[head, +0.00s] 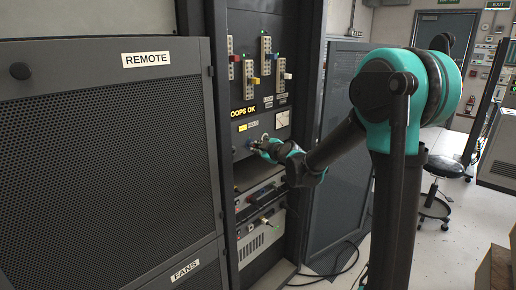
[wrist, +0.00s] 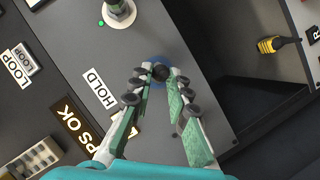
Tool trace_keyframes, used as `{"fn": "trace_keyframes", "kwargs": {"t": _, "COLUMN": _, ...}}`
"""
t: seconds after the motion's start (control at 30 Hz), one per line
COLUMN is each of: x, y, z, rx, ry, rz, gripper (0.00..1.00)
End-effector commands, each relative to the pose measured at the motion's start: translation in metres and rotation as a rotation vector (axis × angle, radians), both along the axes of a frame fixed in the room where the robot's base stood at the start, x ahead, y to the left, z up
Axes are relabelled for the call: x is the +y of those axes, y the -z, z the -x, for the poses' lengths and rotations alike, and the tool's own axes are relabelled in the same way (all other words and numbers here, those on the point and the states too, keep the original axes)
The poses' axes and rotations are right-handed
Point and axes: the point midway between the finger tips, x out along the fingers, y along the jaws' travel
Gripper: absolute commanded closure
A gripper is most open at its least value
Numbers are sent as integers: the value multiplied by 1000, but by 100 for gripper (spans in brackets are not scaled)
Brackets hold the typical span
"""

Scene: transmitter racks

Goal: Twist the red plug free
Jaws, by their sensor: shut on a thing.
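I cannot tell which is the red plug. My gripper (head: 258,147) is at the panel below the "LOOPS OK" sign, well under both. In the wrist view my gripper (wrist: 160,74) is shut with its fingertips around a dark round knob (wrist: 161,72) with a blue ring at its base. The fingers hide part of the knob. No red plug shows in the wrist view.
A "LOOPS OK" sign (head: 243,111) and a meter (head: 282,119) are on the rack above my gripper. The wrist view shows a "HOLD" label (wrist: 98,89), a grey-collared connector (wrist: 119,10) and a yellow plug (wrist: 273,44). A mesh-fronted cabinet (head: 105,170) stands at left.

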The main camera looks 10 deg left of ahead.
Motion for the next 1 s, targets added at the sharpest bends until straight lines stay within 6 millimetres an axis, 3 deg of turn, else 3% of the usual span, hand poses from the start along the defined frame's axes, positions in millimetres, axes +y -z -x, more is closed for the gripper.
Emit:
{"fn": "trace_keyframes", "kwargs": {"t": 0.27, "x": 1, "y": 1, "z": 0, "rx": -27, "ry": 0, "rz": 21, "gripper": 100}}
{"fn": "trace_keyframes", "kwargs": {"t": 0.6, "x": 2, "y": 4, "z": 1, "rx": -299, "ry": 7, "rz": 233, "gripper": 100}}
{"fn": "trace_keyframes", "kwargs": {"t": 0.93, "x": 2, "y": 4, "z": 1, "rx": -329, "ry": 9, "rz": 257, "gripper": 100}}
{"fn": "trace_keyframes", "kwargs": {"t": 0.97, "x": 2, "y": 4, "z": 1, "rx": -329, "ry": 9, "rz": 257, "gripper": 80}}
{"fn": "trace_keyframes", "kwargs": {"t": 1.0, "x": 2, "y": 4, "z": 1, "rx": -329, "ry": 9, "rz": 257, "gripper": 75}}
